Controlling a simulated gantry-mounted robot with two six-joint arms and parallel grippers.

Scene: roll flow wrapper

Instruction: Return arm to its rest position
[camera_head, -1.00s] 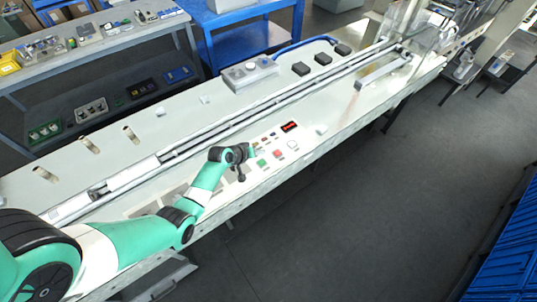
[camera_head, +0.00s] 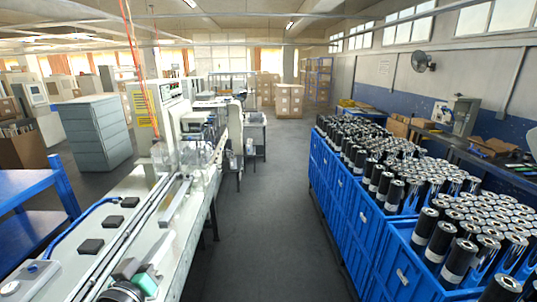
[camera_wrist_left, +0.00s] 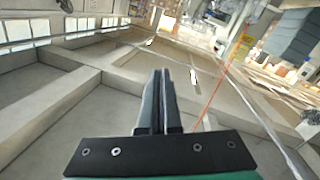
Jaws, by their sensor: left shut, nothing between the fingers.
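My left arm, teal and black, shows only at the bottom of the head view, over the near part of the white machine bench (camera_head: 85,222). That view shows ceiling beams and windows behind the fingers, so the gripper points upward, away from the bench. My right arm and gripper are not in view.
Blue crates (camera_head: 400,255) full of dark cylinders with shiny tops stand to the right. A clear grey floor aisle (camera_head: 275,210) runs between them and the bench. A blue cart (camera_head: 35,215) stands at the left. Black blocks (camera_head: 90,246) sit on the bench.

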